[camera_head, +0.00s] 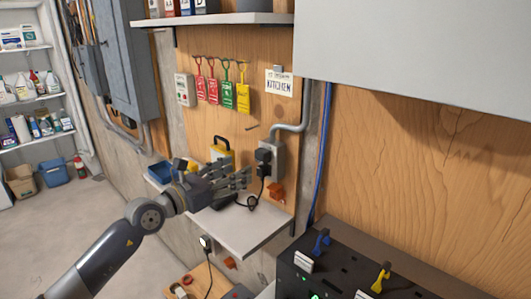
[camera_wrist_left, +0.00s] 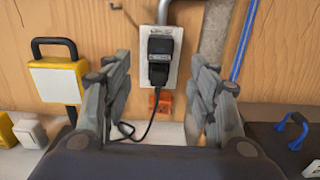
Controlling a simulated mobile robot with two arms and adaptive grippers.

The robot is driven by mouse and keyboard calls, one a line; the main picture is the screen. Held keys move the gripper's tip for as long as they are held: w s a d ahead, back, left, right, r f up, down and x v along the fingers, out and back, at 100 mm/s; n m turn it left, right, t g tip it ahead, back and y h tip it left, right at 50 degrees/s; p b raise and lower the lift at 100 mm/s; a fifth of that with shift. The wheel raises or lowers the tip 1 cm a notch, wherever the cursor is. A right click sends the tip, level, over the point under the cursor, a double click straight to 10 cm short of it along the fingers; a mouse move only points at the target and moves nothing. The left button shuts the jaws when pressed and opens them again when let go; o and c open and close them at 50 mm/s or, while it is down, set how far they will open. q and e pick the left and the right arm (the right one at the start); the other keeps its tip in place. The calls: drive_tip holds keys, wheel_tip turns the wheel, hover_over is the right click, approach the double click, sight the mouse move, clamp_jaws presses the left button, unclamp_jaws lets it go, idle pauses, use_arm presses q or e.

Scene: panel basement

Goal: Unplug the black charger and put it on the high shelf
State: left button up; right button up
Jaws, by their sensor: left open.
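A black charger (camera_head: 263,156) is in the grey wall outlet box (camera_head: 278,160). In the left wrist view the black charger (camera_wrist_left: 160,46) sits in the upper part of the outlet box (camera_wrist_left: 173,76), with a black plug (camera_wrist_left: 158,74) just below it. A black cord runs down from this lower part to the small ledge. My left gripper (camera_head: 247,180) is open and empty, its fingers pointing at the outlet, apart from the charger. Its fingers (camera_wrist_left: 160,95) flank the outlet in the wrist view. The high shelf (camera_head: 215,19) is at the top, above the hanging tags. My right gripper is out of view.
A white ledge (camera_head: 255,228) lies below the outlet. A grey cabinet (camera_head: 420,50) overhangs at right. Binders (camera_head: 187,7) stand on the high shelf's left; its right part looks clear.

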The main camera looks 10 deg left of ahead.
sight(259, 160)
use_arm(q)
drive_tip(key=b+x, duration=0.1)
drive_tip(key=x, duration=0.7)
drive_tip(key=shift+f, duration=0.15)
drive_tip(key=shift+w+d+b, duration=0.35)
drive_tip(key=shift+w, duration=0.15)
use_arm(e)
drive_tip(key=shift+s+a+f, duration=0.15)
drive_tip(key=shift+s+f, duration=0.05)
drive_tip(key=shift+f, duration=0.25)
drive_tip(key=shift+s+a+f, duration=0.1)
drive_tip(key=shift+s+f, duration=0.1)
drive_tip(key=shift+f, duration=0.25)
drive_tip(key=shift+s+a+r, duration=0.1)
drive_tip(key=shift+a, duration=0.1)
use_arm(q)
drive_tip(key=shift+p, duration=0.3)
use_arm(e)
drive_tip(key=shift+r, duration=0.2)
